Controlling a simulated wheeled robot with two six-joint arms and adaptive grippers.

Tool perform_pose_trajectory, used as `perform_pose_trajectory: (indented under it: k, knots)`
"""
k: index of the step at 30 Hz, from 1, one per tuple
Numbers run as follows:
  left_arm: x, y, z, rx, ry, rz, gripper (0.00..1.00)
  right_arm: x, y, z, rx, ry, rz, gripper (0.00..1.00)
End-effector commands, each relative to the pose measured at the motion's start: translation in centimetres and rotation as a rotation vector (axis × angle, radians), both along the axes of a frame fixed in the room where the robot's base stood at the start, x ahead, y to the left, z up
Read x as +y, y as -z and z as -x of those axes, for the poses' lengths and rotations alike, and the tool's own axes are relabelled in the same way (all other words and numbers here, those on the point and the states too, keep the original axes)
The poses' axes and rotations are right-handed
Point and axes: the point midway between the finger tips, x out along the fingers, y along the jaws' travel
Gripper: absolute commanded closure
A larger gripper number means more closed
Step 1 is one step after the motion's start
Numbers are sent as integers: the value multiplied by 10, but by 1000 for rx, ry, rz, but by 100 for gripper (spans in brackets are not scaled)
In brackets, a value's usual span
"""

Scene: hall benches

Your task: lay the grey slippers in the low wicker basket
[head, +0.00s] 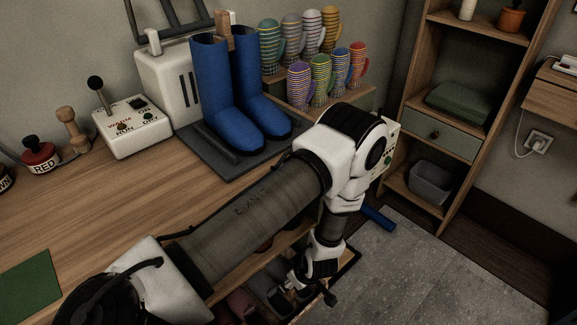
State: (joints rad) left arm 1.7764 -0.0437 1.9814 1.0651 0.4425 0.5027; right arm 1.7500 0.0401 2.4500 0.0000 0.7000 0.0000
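My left arm crosses the picture from the lower left. Its gripper (313,289) points down over a low shelf under the bench, close above footwear. Its small, dark fingers seem to stand apart, but I cannot tell whether anything is between them. Dark grey footwear (268,291), possibly the grey slippers, lies on that shelf just left of the gripper, partly hidden in shadow. Reddish footwear (238,306) lies beside it at the bottom edge. I see no low wicker basket. My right gripper is out of view.
Blue boots (212,90) stand on a dark mat on the wooden bench (120,200), beside a white control box (131,127). Striped mugs (320,75) stand behind. A shelf unit (440,140) with a grey bin (432,182) stands right. The grey floor mat (420,265) looks mostly clear.

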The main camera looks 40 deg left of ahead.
Motion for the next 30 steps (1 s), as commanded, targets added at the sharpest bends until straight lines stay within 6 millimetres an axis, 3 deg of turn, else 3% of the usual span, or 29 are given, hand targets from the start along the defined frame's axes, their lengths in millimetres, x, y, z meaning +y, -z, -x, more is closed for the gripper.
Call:
perform_pose_trajectory:
  k: [1,4,11,14,17,22,25,30]
  knots:
    - [-5,-16,0,-2,4,-1,45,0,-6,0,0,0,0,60]
    - [-13,-35,1,-2,2,-1,45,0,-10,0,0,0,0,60]
    - [-17,-48,13,41,86,-2,45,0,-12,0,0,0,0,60]
    - [-11,-42,38,139,328,7,45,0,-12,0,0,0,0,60]
    - [-14,-36,74,253,685,61,45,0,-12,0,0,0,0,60]
    - [-43,-36,130,326,1224,221,45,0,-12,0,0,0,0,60]
    - [-57,-38,147,316,1383,285,45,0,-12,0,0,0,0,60]
    - [-62,-40,151,307,1433,303,45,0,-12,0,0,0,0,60]
